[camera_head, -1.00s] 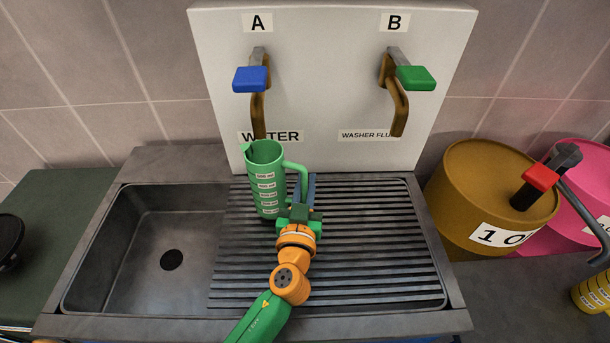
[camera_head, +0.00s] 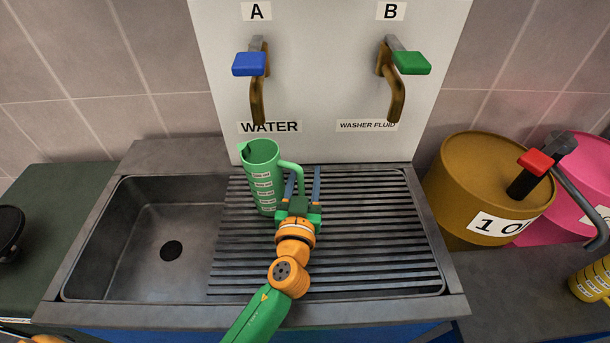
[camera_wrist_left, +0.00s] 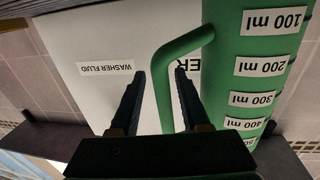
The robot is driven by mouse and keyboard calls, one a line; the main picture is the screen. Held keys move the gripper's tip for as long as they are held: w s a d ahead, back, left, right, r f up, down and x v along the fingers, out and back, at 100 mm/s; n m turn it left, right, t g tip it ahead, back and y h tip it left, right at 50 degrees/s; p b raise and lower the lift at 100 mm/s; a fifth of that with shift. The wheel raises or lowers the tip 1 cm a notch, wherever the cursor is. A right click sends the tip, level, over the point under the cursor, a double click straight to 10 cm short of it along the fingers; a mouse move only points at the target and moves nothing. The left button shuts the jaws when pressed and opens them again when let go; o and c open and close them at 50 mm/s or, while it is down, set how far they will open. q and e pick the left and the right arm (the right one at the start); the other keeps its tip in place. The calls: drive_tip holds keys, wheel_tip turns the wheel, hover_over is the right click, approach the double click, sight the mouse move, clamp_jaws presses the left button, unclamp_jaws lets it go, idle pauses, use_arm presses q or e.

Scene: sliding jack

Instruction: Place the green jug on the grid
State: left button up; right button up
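The green jug (camera_head: 262,180) stands upright on the ribbed grid (camera_head: 370,245), near its back left corner. It has white volume labels, and its handle (camera_head: 300,178) is on the right side. My left gripper (camera_head: 304,172) is open, with its two fingers apart on either side of the handle. In the left wrist view, the jug (camera_wrist_left: 255,50) is at the right, and the handle (camera_wrist_left: 163,85) passes between the open fingers with gaps visible. The jug's base is partly hard to see against the grid. My right gripper is not in view.
The sink basin (camera_head: 130,250) lies left of the grid. The water tap (camera_head: 257,95) hangs above and behind the jug, and the washer fluid tap (camera_head: 396,95) is to its right. A brown barrel (camera_head: 475,185) stands right of the sink. The grid's right half is clear.

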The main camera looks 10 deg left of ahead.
use_arm(q)
drive_tip(key=shift+s+f, duration=0.1)
drive_tip(key=shift+f, duration=0.5)
drive_tip(key=shift+r+p, duration=0.3)
drive_tip(key=shift+p, duration=0.1)
drive_tip(key=shift+s+d, duration=0.15)
drive_tip(key=shift+s, duration=0.4)
drive_tip(key=s+b, duration=0.1)
drive_tip(key=s, duration=0.2)
drive_tip(key=s+b, duration=0.1)
drive_tip(key=s, duration=0.2)
drive_tip(key=s+d+b, duration=0.1)
drive_tip(key=s, duration=0.2)
drive_tip(key=shift+s+d+r, duration=0.1)
drive_tip(key=shift+r, duration=0.2)
drive_tip(key=shift+s+r+b, duration=0.3)
drive_tip(key=shift+s+b, duration=0.1)
drive_tip(key=shift+s, duration=0.3)
